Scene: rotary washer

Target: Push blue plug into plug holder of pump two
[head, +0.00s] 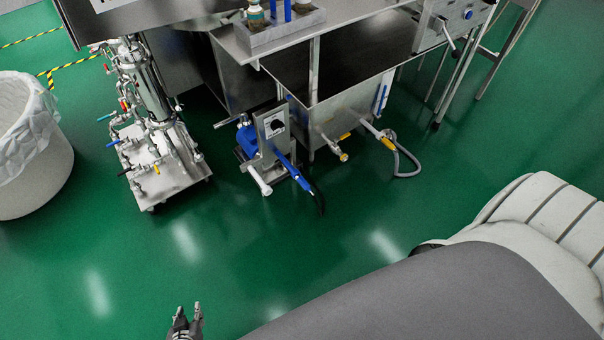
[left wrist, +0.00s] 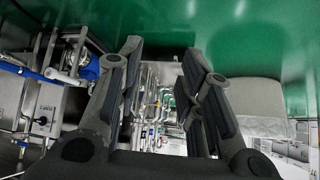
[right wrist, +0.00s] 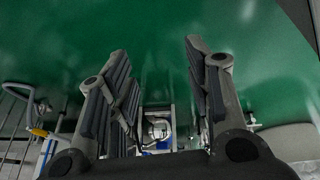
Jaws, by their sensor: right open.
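A pump (head: 247,138) with a blue motor stands on the floor beside the steel tank, behind an upright steel panel with a dark switch (head: 272,128). A blue bar-shaped part (head: 292,172) and a dark cable lie at its front right. I cannot tell which part is the blue plug or the plug holder, nor which pump is pump two. My left gripper (head: 187,318) is low in the head view, well apart from the pump, its fingers spread and empty in the left wrist view (left wrist: 160,50). My right gripper (right wrist: 156,48) is open and empty in the right wrist view, outside the head view.
A steel piping cart (head: 165,170) stands left of the pump, and a white lined bin (head: 30,150) at far left. The tank (head: 345,115) has valves and a grey hose (head: 408,160) low at its front. Green floor (head: 250,240) is clear in front of the pump.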

